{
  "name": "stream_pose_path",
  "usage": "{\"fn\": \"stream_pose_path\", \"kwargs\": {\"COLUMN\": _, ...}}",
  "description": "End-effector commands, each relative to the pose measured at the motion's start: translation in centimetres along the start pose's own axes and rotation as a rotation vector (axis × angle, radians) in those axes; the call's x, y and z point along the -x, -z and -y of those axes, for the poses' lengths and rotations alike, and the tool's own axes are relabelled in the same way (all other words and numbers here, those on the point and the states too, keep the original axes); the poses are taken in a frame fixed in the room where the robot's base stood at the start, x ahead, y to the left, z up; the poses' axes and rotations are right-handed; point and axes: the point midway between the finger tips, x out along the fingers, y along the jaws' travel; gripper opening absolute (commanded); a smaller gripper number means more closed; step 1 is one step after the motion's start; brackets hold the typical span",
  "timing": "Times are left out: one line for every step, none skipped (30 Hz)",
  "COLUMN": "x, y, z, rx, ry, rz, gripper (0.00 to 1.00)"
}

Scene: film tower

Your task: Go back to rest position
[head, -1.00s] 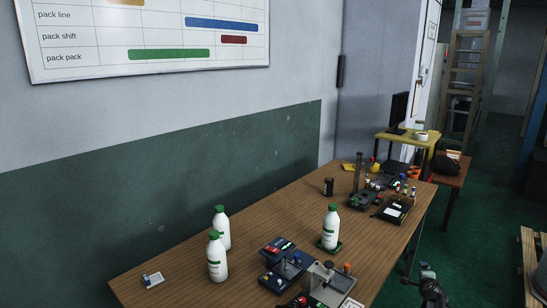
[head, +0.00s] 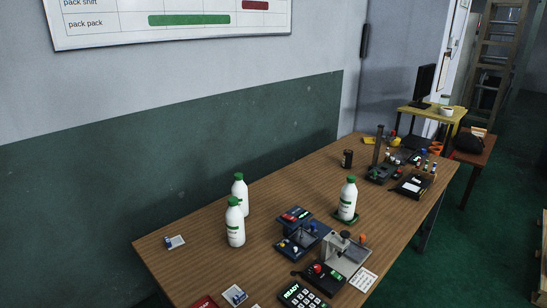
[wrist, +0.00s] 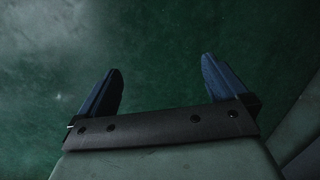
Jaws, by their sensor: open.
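My gripper (wrist: 160,84) shows in the wrist view with its two blue fingers spread apart and nothing between them. Behind the fingers there is only dark green floor (wrist: 165,40). In the head view now my gripper is out of frame. The wooden table (head: 200,262) carries several items, and my gripper touches none of those that show. Two white bottles with green caps stand at the left: a nearer one (head: 235,226) and one behind it (head: 240,190). A third white bottle (head: 348,200) stands on a green base farther right.
A grey fixture (head: 346,256), a dark blue device (head: 298,240) and a keypad (head: 303,296) crowd the table's front right. A dark stand (head: 378,165) and a black tray (head: 411,187) are farther back. Green floor (head: 490,230) is open to the right.

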Motion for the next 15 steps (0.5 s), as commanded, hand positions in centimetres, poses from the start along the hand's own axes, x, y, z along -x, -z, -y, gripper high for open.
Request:
{"fn": "stream_pose_path", "kwargs": {"x": -0.5, "y": -3.5, "z": -0.6, "rx": 0.06, "ry": -0.038, "rz": 0.061, "gripper": 1.0}}
{"fn": "stream_pose_path", "kwargs": {"x": -0.9, "y": -5.3, "z": -1.0, "rx": 0.097, "ry": -0.062, "rz": 0.097, "gripper": 1.0}}
{"fn": "stream_pose_path", "kwargs": {"x": -1.2, "y": -7.6, "z": -1.5, "rx": 0.145, "ry": -0.092, "rz": 0.146, "gripper": 1.0}}
{"fn": "stream_pose_path", "kwargs": {"x": -1.4, "y": -9.3, "z": -2.0, "rx": 0.182, "ry": -0.115, "rz": 0.182, "gripper": 1.0}}
{"fn": "stream_pose_path", "kwargs": {"x": -1.5, "y": -11.0, "z": -2.5, "rx": 0.217, "ry": -0.138, "rz": 0.218, "gripper": 1.0}}
{"fn": "stream_pose_path", "kwargs": {"x": -1.6, "y": -13.1, "z": -3.3, "rx": 0.263, "ry": -0.168, "rz": 0.265, "gripper": 1.0}}
{"fn": "stream_pose_path", "kwargs": {"x": -1.6, "y": -14.6, "z": -3.9, "rx": 0.295, "ry": -0.188, "rz": 0.299, "gripper": 1.0}}
{"fn": "stream_pose_path", "kwargs": {"x": -1.6, "y": -15.9, "z": -4.4, "rx": 0.326, "ry": -0.209, "rz": 0.331, "gripper": 1.0}}
{"fn": "stream_pose_path", "kwargs": {"x": -1.5, "y": -17.6, "z": -5.2, "rx": 0.365, "ry": -0.234, "rz": 0.372, "gripper": 1.0}}
{"fn": "stream_pose_path", "kwargs": {"x": -1.3, "y": -18.7, "z": -5.7, "rx": 0.391, "ry": -0.252, "rz": 0.401, "gripper": 1.0}}
{"fn": "stream_pose_path", "kwargs": {"x": -1.2, "y": -19.7, "z": -6.2, "rx": 0.414, "ry": -0.268, "rz": 0.426, "gripper": 1.0}}
{"fn": "stream_pose_path", "kwargs": {"x": -1.0, "y": -20.9, "z": -6.8, "rx": 0.443, "ry": -0.287, "rz": 0.459, "gripper": 1.0}}
{"fn": "stream_pose_path", "kwargs": {"x": -0.9, "y": -21.6, "z": -7.2, "rx": 0.461, "ry": -0.3, "rz": 0.479, "gripper": 1.0}}
{"fn": "stream_pose_path", "kwargs": {"x": -0.7, "y": -22.3, "z": -7.6, "rx": 0.477, "ry": -0.311, "rz": 0.497, "gripper": 1.0}}
{"fn": "stream_pose_path", "kwargs": {"x": -0.6, "y": -23.0, "z": -8.0, "rx": 0.496, "ry": -0.323, "rz": 0.518, "gripper": 1.0}}
